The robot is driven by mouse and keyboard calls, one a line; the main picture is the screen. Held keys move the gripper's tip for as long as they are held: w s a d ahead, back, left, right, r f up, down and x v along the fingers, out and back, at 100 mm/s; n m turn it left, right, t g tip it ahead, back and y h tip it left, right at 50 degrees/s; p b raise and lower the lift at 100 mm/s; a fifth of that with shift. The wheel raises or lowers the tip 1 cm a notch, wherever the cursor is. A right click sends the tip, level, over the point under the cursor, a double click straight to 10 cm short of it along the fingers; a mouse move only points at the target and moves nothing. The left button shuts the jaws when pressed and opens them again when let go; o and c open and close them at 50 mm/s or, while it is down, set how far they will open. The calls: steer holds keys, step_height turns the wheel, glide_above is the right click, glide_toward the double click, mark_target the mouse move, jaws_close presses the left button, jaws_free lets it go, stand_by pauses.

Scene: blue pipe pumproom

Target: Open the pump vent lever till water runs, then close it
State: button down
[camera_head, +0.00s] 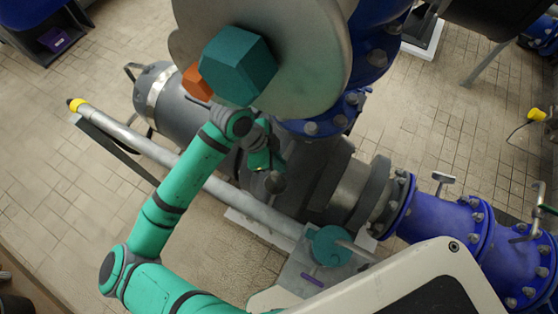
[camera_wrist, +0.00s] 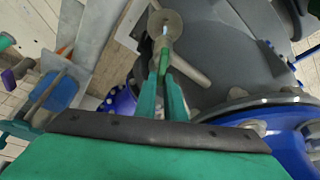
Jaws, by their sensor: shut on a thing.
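My gripper (camera_wrist: 163,78) is shut on the green vent lever (camera_wrist: 164,56) in the wrist view. The lever runs from between my fingertips to a round beige-grey fitting (camera_wrist: 164,22) on the dark pump casing (camera_wrist: 222,55). A small pale, bluish streak shows by that fitting; I cannot tell whether it is water or a shiny part. In the head view my gripper (camera_head: 262,158) is beside the grey pump, just below the large round pale disc, and the lever is mostly hidden there by my wrist and fingers.
A grey pipe (camera_head: 205,180) with a yellow end slants past my arm. A large pale disc with a teal hexagonal block (camera_head: 238,65) is close above my wrist. Blue flanged pipe (camera_head: 448,228) lies right. A teal round part (camera_head: 330,246) sits below. Tiled floor (camera_head: 60,190) is open at left.

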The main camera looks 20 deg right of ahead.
steer(key=m+g, duration=0.1)
steer(key=m, duration=0.2)
steer(key=shift+s, duration=0.1)
steer(key=shift+s+a+m+g+y, duration=0.15)
steer(key=shift+m+g+y, duration=0.4)
steer(key=shift+m, duration=1.05)
steer(key=shift+s, duration=0.1)
steer(key=c, duration=1.8)
jaws_free()
steer(key=shift+c, duration=0.2)
